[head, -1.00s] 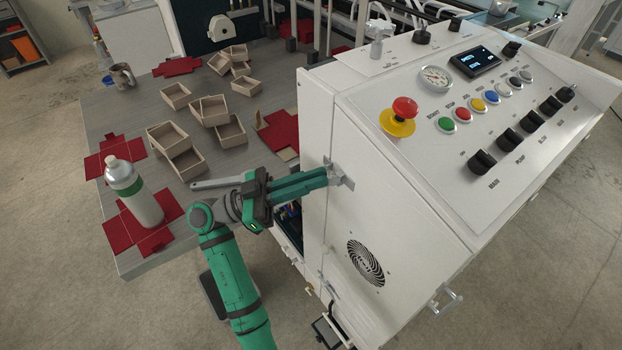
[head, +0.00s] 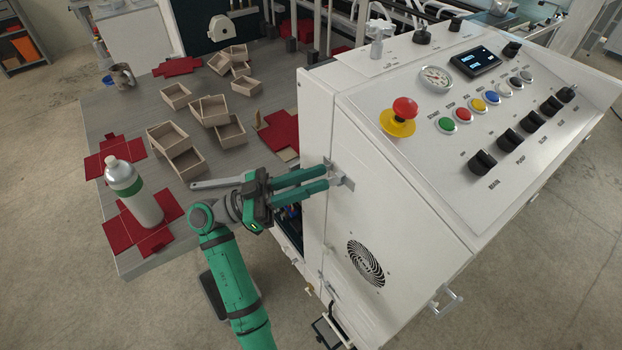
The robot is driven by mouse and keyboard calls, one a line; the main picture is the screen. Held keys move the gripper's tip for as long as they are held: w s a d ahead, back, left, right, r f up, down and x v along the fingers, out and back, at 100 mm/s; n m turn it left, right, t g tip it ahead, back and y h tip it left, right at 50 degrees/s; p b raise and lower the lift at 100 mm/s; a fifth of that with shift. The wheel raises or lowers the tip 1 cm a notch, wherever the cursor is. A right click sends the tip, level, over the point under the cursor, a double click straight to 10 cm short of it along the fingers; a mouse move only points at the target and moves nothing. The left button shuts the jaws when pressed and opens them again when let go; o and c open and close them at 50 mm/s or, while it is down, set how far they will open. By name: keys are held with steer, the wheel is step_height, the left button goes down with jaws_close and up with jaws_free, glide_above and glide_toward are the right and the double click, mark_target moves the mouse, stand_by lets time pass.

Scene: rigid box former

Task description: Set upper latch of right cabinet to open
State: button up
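The right cabinet (head: 385,215) is a white machine housing with a sloped control panel. Its upper latch (head: 343,179) is a small grey metal piece at the upper left edge of the side face. My gripper (head: 327,178) is at this latch, its two green fingers spread apart with a gap between them. The fingertips are right beside the latch and partly cover it; I cannot tell whether they touch it. A lower latch (head: 326,283) shows further down the same edge. The cabinet's left side is open at the bottom, with dark parts inside.
A grey table (head: 100,225) on the left carries small open boxes (head: 186,163), red flat blanks (head: 277,132), a bottle (head: 135,190) and a wrench (head: 215,183). A red emergency button (head: 405,108) stands on the panel. A handle (head: 447,304) juts from the cabinet's lower front.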

steer(key=shift+a, duration=0.1)
steer(key=v, duration=1)
steer(key=shift+a+f, duration=0.2)
steer(key=shift+a, duration=0.05)
